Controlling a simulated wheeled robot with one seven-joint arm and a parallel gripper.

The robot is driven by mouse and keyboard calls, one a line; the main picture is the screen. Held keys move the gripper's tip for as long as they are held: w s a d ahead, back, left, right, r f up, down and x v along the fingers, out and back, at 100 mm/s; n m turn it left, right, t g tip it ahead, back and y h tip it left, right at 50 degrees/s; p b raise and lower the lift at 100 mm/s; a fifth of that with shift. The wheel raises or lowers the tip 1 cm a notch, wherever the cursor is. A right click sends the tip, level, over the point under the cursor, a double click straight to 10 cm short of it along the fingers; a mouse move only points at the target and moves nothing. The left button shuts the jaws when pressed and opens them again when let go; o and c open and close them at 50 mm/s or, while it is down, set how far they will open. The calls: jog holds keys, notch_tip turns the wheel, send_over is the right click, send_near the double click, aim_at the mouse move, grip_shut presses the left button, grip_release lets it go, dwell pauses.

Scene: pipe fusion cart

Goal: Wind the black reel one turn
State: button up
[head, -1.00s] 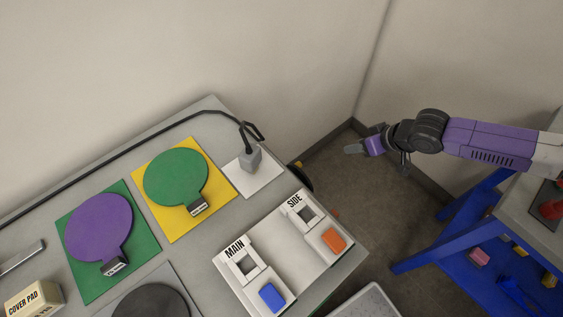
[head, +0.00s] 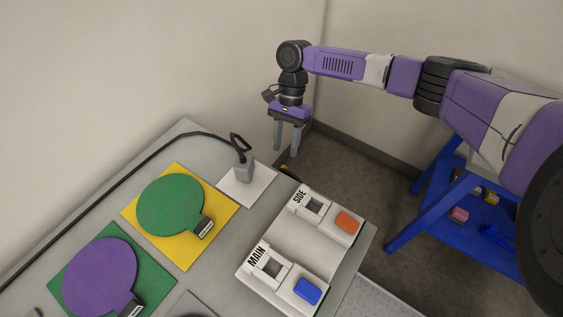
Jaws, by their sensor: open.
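The black reel is mostly hidden behind the far right edge of the cart top. Only a dark curved sliver (head: 291,174) with a small yellow bit beside it shows there, and I take it to be the reel. My gripper (head: 287,150) is open and empty, with its two grey fingers pointing down. In the picture it hangs just above that sliver, beyond the cart's edge. I cannot tell the height gap between them, and no contact shows.
The grey cart top (head: 110,210) holds a grey plug block (head: 243,168) with a black cable, a white MAIN/SIDE switch panel (head: 305,245), a green paddle (head: 170,204) and a purple paddle (head: 98,272). A blue stand (head: 425,215) is at right. Floor shows between.

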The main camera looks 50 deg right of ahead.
aim_at(284, 166)
jog(key=shift+x, duration=3.1)
jog(key=shift+d, duration=0.1)
grip_shut()
